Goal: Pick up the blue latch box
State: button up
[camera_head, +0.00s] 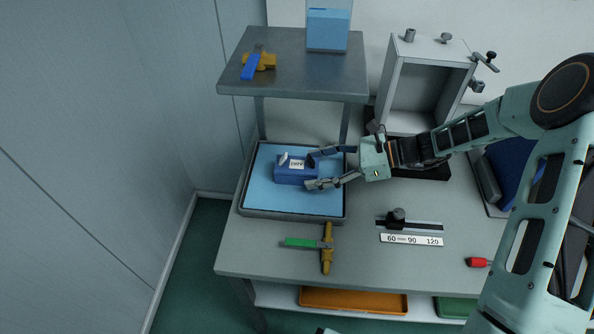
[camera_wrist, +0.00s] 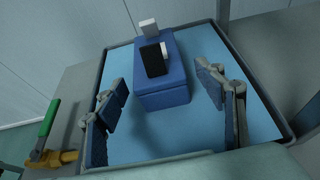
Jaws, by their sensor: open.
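The blue latch box (camera_head: 291,176) sits on the light blue mat of a grey-rimmed tray (camera_head: 242,205). A white label and a small white latch piece show on its top. My gripper (camera_head: 316,169) is open just to the right of the box, its two fingers reaching toward the box's right end. In the wrist view the box (camera_wrist: 165,92) lies ahead, with a black piece and white pieces on top. The open fingers of my gripper (camera_wrist: 168,103) stand apart on either side of the box's near end, with nothing held between them.
A raised grey shelf (camera_head: 295,60) stands behind the tray, holding a blue-handled valve (camera_head: 257,64) and a clear container of blue liquid (camera_head: 328,30). A green-handled valve (camera_head: 310,243) lies in front. A grey open cabinet (camera_head: 425,85), a slide scale (camera_head: 411,240) and a red piece (camera_head: 478,262) are right.

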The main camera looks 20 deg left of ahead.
aim_at(297, 167)
jog(key=x, duration=0.5)
jog(key=shift+a+r, duration=0.3)
jog(key=shift+r, duration=0.05)
jog(key=shift+c, duration=0.2)
jog(key=c, duration=1.6)
